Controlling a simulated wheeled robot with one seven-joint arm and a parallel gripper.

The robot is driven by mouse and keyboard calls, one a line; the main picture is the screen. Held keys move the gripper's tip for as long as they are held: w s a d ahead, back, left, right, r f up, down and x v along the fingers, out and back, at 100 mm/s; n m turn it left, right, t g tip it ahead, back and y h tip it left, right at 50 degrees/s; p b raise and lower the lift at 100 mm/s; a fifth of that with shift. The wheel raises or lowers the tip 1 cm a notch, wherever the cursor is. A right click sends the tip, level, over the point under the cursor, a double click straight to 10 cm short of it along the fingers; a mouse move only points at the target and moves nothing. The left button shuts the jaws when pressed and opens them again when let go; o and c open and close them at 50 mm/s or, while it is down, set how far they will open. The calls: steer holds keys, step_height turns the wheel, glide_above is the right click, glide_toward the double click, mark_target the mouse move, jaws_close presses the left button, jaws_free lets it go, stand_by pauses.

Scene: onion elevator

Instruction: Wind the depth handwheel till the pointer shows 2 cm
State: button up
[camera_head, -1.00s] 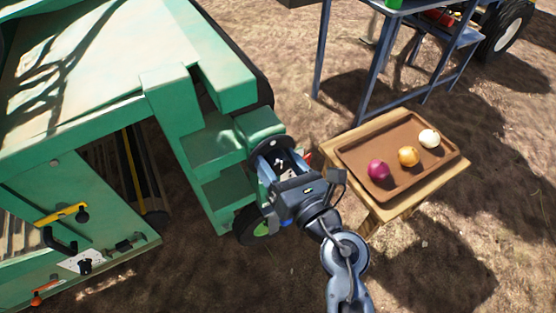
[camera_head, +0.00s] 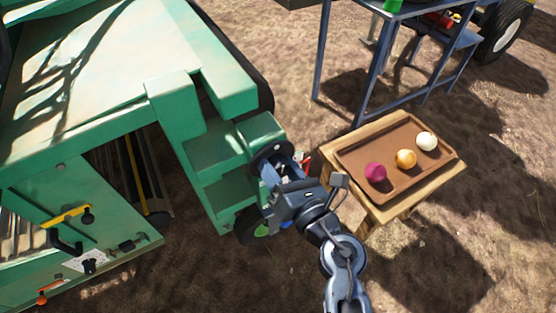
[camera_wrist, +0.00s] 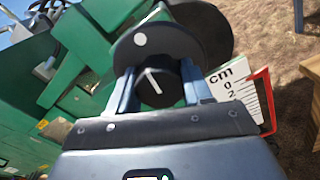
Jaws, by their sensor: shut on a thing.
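The depth handwheel is a black disc with a white dot (camera_wrist: 158,46); it also shows in the head view (camera_head: 270,150), on the end of the green machine. My gripper (camera_wrist: 158,84) is shut on the handwheel's dark hub, which carries a white line, with one finger on each side. In the head view my gripper (camera_head: 272,172) reaches the wheel from the lower right. A white cm scale (camera_wrist: 230,88) marked 0 and 2 stands right of the wheel. A red pointer (camera_wrist: 268,100) runs along its right edge; its exact reading is too small to tell.
A wooden table (camera_head: 372,205) with a brown tray (camera_head: 392,182) holding three onions stands close right of my gripper. A blue metal frame (camera_head: 375,75) is behind it. The green machine (camera_head: 100,75) fills the left. Bare ground lies at lower right.

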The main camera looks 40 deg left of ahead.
steer(key=m+p, duration=0.2)
steer(key=m, duration=0.1)
steer(key=m+p, duration=0.1)
steer(key=p, duration=0.1)
steer(key=shift+w+d+r+m, duration=0.1)
steer(key=shift+w+r+m, duration=0.05)
steer(key=shift+r+m, duration=0.15)
steer(key=m+p, duration=0.3)
steer(key=shift+m, duration=0.3)
steer(key=m+p, duration=0.3)
steer(key=m, duration=0.1)
steer(key=shift+f, duration=0.1)
steer(key=shift+f+m+p, duration=0.15)
steer(key=shift+m+p, duration=0.6)
steer(key=shift+m, duration=0.95)
steer(key=shift+w, duration=0.1)
steer(key=o, duration=1)
steer(key=shift+f, duration=0.1)
steer(key=shift+o, duration=0.2)
